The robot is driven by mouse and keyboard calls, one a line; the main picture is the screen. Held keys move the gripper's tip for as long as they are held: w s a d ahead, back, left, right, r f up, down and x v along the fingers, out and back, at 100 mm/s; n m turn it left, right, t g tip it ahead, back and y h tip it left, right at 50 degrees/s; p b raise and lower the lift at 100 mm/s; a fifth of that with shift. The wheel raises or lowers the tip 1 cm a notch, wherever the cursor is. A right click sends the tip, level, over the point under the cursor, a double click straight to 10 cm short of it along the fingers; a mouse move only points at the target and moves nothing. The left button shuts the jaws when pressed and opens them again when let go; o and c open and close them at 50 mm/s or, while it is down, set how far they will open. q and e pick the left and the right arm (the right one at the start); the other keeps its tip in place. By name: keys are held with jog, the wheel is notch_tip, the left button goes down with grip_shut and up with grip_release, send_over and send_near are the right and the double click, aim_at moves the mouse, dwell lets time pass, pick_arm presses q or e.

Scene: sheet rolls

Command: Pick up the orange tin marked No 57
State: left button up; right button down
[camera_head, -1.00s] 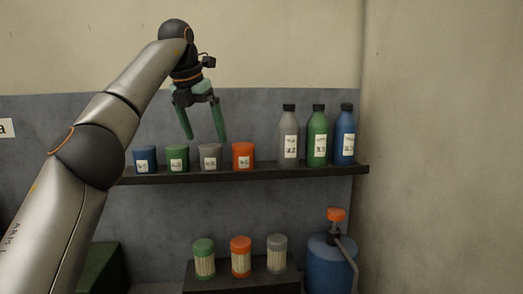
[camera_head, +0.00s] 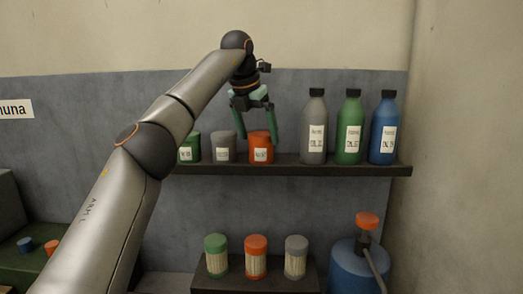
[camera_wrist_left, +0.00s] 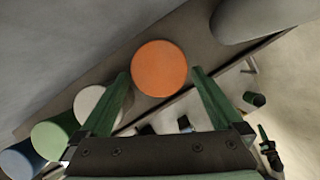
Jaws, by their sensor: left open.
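The orange tin (camera_head: 261,152) stands upright on the dark wall shelf, with a white label whose print is too small to read surely. My left gripper (camera_head: 258,138) is open and points down, its green fingers on either side of the tin's upper part in the head view. In the left wrist view the round orange lid of the tin (camera_wrist_left: 159,68) lies between the tips of the open left gripper (camera_wrist_left: 160,73), with a gap at each side. Nothing is held.
A grey tin (camera_head: 223,147) and a green tin (camera_head: 190,148) stand left of the orange one. A grey bottle (camera_head: 314,130), a green bottle (camera_head: 349,130) and a blue bottle (camera_head: 384,130) stand to its right on the shelf (camera_head: 340,169). Several jars stand below.

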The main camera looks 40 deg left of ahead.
aim_at(263, 146)
pick_arm(q)
jog(key=shift+w+f, duration=0.35)
jog(key=shift+f, duration=0.15)
jog(key=x, duration=0.4)
jog(key=shift+w+a, duration=0.15)
jog(key=shift+w, duration=0.15)
jog(key=shift+c, duration=0.2)
jog(key=shift+p, duration=0.3)
jog(key=c, duration=1.3)
jog(key=shift+r, duration=0.15)
jog(key=shift+c, duration=0.2)
